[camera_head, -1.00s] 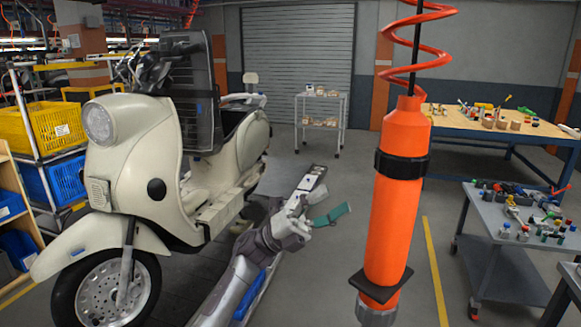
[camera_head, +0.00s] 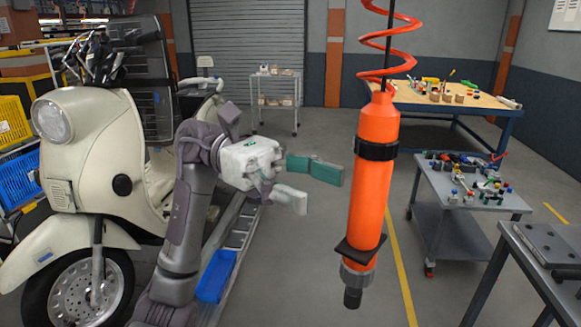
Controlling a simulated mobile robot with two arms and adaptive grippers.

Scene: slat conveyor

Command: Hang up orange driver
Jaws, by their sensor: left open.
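The orange driver (camera_head: 372,190) hangs upright in the air at right of centre, with a black band around its upper body, a dark square plate low down and a dark tip. A red coiled hose (camera_head: 392,40) and a black cord run up from its top. My left gripper (camera_head: 318,188) is left of the driver, its fingers apart and pointing toward it. One finger shows green and the other whitish. Nothing is between them, and in the picture they stop short of the driver. My right gripper is not in view.
A cream scooter (camera_head: 85,150) stands at left beside a slat track (camera_head: 243,225). A grey cart (camera_head: 470,200) with small parts stands at right, a wooden-topped workbench (camera_head: 450,100) behind it. A dark table (camera_head: 540,260) is at lower right. Floor around the driver looks clear.

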